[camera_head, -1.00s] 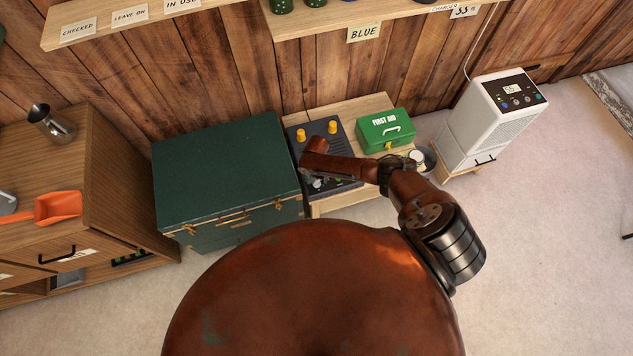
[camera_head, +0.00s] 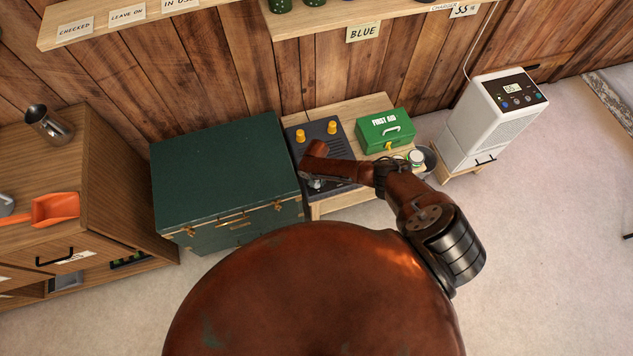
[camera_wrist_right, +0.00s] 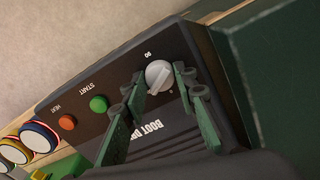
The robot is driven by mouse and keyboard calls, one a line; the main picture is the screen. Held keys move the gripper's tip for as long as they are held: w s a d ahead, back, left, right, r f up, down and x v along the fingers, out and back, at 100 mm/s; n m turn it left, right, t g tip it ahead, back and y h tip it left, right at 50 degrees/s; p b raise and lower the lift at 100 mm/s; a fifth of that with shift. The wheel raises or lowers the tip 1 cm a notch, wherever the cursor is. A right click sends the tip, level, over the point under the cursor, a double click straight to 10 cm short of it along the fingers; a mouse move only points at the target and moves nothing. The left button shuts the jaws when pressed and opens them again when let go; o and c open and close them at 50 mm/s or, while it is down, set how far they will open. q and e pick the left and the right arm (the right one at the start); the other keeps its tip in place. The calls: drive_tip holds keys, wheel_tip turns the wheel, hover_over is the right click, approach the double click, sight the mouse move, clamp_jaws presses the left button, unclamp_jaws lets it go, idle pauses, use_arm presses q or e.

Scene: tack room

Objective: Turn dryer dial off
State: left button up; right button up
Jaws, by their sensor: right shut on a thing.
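The boot dryer (camera_head: 341,146) is a dark grey box with two yellow-orange posts, on a low wooden stand. In the right wrist view, its panel (camera_wrist_right: 105,65) carries a light grey dial (camera_wrist_right: 159,75), a green START button (camera_wrist_right: 98,104) and an orange HEAT button (camera_wrist_right: 67,122). My right gripper (camera_wrist_right: 161,88) is shut on the dial, with a green finger on each side. The number 90 is printed beside the dial; its exact setting is hard to read. In the head view my right gripper (camera_head: 316,184) is low over the dryer's front, partly hidden by my arm. My left gripper is out of view.
A green chest (camera_head: 225,170) stands close left of the dryer. A green first aid box (camera_head: 384,131) and a small white-lidded jar (camera_head: 416,158) are to its right. A white appliance (camera_head: 490,118) stands farther right. A wooden shelf (camera_head: 390,14) hangs above.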

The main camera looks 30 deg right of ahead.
drive_tip(key=shift+c, duration=1.4)
drive_tip(key=shift+n, duration=0.4)
drive_tip(key=n, duration=0.4)
drive_tip(key=shift+n, duration=0.3)
drive_tip(key=n, duration=0.6)
drive_tip(key=shift+n+b, duration=0.3)
drive_tip(key=shift+b, duration=0.1)
drive_tip(key=o, duration=1.2)
drive_tip(key=shift+c, duration=0.2)
drive_tip(key=shift+r, duration=0.1)
